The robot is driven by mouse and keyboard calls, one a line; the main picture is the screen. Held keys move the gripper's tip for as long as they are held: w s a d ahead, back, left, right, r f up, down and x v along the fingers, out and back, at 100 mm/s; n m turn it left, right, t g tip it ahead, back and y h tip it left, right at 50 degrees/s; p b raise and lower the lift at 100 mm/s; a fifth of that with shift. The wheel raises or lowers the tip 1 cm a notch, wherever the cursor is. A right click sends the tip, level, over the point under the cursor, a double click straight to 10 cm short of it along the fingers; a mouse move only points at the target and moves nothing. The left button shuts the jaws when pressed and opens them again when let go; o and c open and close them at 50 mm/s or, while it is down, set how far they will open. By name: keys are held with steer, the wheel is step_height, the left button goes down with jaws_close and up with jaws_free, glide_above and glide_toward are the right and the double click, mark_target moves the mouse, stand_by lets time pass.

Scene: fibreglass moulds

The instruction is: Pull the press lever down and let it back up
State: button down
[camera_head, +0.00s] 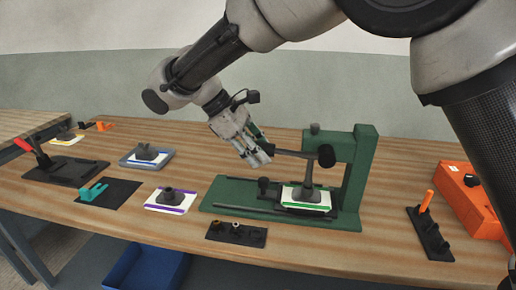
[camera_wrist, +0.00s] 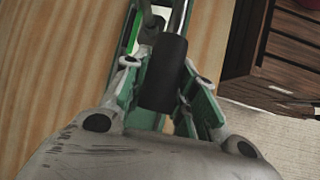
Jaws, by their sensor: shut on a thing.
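The green press (camera_head: 362,170) stands on the workbench, with an upright column at the right and a flat base. Its dark lever (camera_head: 295,154) runs left from a black round part (camera_head: 326,156) and lies close to level. My gripper (camera_head: 260,157) is at the lever's left end. In the wrist view a black cylindrical grip (camera_wrist: 163,72) sits between the fingers of my gripper (camera_wrist: 166,90), which is shut on it. The lever's far end is partly hidden by my fingers. A white plate with a green stripe (camera_head: 318,197) and a grey stem lies on the press base.
A black holder (camera_head: 236,234) stands in front of the press. A white plate with a purple stripe (camera_head: 157,205) lies to the left. An orange box (camera_head: 470,195) and a holder with an orange handle (camera_head: 430,235) stand to the right. A blue bin (camera_head: 145,268) is below the front edge.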

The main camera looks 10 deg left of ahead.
steer(key=shift+s+f, duration=0.15)
steer(key=shift+f, duration=0.2)
steer(key=c, duration=1.1)
jaws_free()
steer(key=shift+c, duration=0.2)
steer(key=shift+r, duration=0.1)
steer(key=shift+a+r, duration=0.35)
steer(key=shift+r, duration=0.1)
steer(key=v, duration=1.1)
steer(key=shift+d, duration=0.1)
